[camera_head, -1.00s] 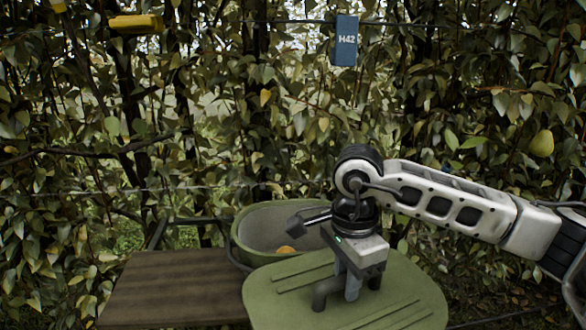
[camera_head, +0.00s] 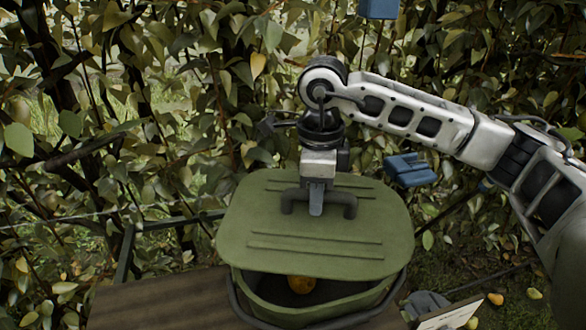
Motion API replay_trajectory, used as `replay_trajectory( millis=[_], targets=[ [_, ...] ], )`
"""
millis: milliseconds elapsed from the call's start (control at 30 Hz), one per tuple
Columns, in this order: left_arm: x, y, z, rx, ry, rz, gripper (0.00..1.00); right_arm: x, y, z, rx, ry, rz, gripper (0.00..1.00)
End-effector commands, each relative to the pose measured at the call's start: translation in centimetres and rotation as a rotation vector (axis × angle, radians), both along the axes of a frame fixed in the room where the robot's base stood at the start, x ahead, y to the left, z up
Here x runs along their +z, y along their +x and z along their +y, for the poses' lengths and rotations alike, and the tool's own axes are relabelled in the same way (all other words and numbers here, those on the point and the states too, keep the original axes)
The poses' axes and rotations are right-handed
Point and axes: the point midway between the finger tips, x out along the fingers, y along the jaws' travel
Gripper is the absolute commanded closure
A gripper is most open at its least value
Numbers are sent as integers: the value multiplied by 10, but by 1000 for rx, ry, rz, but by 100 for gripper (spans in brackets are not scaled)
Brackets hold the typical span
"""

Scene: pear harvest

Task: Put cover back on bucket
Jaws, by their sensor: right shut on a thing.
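The green cover (camera_head: 316,258) is held over the green bucket (camera_head: 262,307). It hides the bucket's far part, while the front opening shows below the cover's near edge. An orange-yellow fruit (camera_head: 301,284) shows inside the bucket. My right gripper (camera_head: 316,208) is shut on the dark handle (camera_head: 343,203) on top of the cover. Whether the cover touches the bucket's rim at the back cannot be seen. My left gripper is not in view.
The bucket is at a brown wooden board (camera_head: 165,303). Fallen pears (camera_head: 495,299) and a white card-like thing (camera_head: 450,316) lie at lower right. Dense foliage stands behind, with a blue object (camera_head: 410,169) right of my right gripper.

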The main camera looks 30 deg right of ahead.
Motion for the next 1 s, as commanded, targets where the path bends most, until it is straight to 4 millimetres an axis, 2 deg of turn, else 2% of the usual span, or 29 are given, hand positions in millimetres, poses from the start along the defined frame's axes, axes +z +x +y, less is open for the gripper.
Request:
replay_trajectory(
  millis=[167,400,733,1000],
  targets=[
    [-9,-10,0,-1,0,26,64,-5,0,0,1,0,0,100],
    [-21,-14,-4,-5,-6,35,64,-25,-1,0,1,0,1,100],
    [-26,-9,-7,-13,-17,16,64,-60,0,0,1,-1,0,100],
    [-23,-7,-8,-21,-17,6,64,-68,0,0,1,1,-1,100]
  ],
)
